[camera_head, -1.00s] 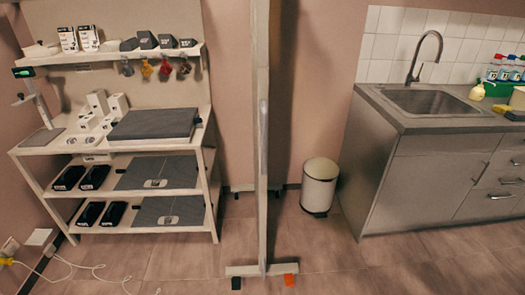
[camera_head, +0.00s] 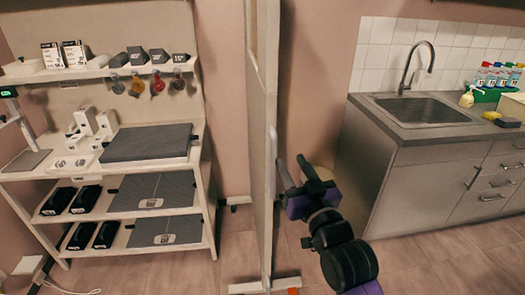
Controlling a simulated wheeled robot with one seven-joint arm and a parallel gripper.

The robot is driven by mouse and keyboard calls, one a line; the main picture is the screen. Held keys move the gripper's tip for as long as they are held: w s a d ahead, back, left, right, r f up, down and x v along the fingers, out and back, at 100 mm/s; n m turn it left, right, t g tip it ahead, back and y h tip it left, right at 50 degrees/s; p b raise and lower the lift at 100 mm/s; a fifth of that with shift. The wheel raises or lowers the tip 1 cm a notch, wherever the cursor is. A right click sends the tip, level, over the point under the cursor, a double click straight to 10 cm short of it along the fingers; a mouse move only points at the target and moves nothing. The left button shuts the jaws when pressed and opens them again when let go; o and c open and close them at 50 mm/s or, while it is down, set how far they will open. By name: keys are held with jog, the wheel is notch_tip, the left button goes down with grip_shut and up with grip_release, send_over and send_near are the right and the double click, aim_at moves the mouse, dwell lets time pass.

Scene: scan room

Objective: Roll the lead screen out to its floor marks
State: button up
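The lead screen (camera_head: 262,120) is the tall, pale panel standing upright near the middle, seen almost edge-on. A grey upright handle (camera_head: 273,147) runs along its near edge. Its pale foot (camera_head: 262,286) rests on the floor, with a small orange part at the right end by the picture's bottom edge. My gripper (camera_head: 294,170) is just right of the screen's edge, near the lower part of the handle. Its dark fingers look spread apart with nothing between them. I cannot tell whether a finger touches the screen. No floor marks can be made out.
A shelf unit (camera_head: 205,180) with boxes and grey pads stands left of the screen. A steel sink counter (camera_head: 420,190) with drawers stands at the right. A white cable (camera_head: 70,290) lies on the floor at the lower left. Tiled floor between screen and counter is partly covered by my arm.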

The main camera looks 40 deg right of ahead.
jog(key=w+d+f+g+p, duration=0.1)
jog(key=w+d+f, duration=0.2)
jog(key=w, duration=0.6)
jog(key=shift+w+f+y, duration=0.3)
grip_shut()
dwell(1.2)
